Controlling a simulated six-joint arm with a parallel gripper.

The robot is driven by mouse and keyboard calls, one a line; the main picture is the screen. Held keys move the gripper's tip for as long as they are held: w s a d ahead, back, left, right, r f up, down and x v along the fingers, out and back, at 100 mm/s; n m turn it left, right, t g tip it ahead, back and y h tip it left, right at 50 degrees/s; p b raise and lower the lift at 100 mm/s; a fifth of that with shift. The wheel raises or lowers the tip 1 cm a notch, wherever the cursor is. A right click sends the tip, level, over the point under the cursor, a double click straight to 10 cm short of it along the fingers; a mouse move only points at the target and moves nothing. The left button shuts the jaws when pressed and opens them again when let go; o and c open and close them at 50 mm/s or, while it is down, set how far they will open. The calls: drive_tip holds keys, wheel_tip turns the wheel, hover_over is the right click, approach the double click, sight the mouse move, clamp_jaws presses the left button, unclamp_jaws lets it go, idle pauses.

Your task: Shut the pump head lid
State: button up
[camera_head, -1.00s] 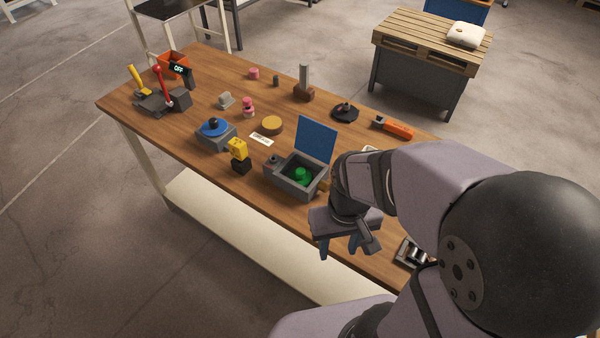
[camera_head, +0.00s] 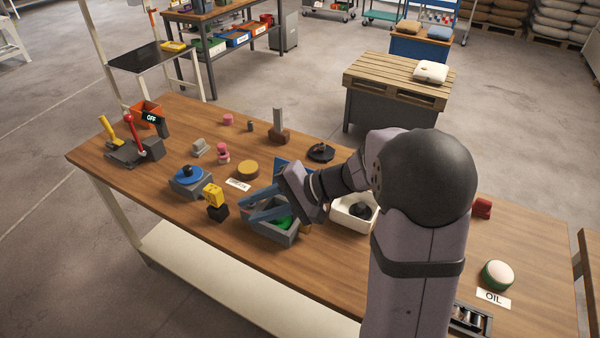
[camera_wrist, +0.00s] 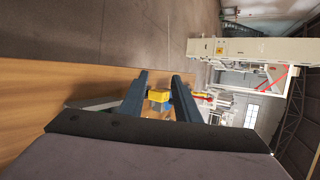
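The pump head is an open grey box (camera_head: 287,238) with a green round part (camera_head: 284,221) inside, at the front middle of the table. Its blue lid (camera_head: 281,166) stands raised at the back of the box; my gripper and arm hide most of it. My gripper (camera_head: 243,209) is over the box, its two fingers pointing left and spread apart with nothing held. In the wrist view my gripper (camera_wrist: 160,77) is also open. I cannot tell whether it touches the lid or the box.
A yellow block on a black base (camera_head: 214,198) stands just left of the box and shows between the fingers in the wrist view. A blue-topped grey unit (camera_head: 190,181) is farther left. A white tray (camera_head: 352,217) with a dark part is on the right.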

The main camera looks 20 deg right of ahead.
drive_tip(key=w+d+r+m+t+y, duration=0.15)
drive_tip(key=w+d+r+t, duration=0.3)
drive_tip(key=w, duration=0.45)
drive_tip(key=w+d+f+t+h, duration=0.35)
drive_tip(key=w+d+h, duration=0.25)
drive_tip(key=w+d, duration=0.65)
drive_tip(key=s+d+f+m+y+b, duration=0.65)
drive_tip(key=s+f+m+b, duration=0.3)
drive_tip(key=s, duration=0.25)
drive_tip(key=shift+w+d+p+x, duration=0.1)
drive_tip(key=shift+p+x, duration=0.05)
drive_tip(key=shift+x, duration=1.85)
drive_tip(key=shift+w+d+p+x, duration=0.1)
drive_tip(key=shift+p+x, duration=0.05)
drive_tip(key=shift+x, duration=1.85)
drive_tip(key=shift+w+d+p+x, duration=0.1)
drive_tip(key=shift+p+x, duration=0.05)
drive_tip(key=shift+x, duration=1.85)
drive_tip(key=shift+r, duration=0.2)
clamp_jaws()
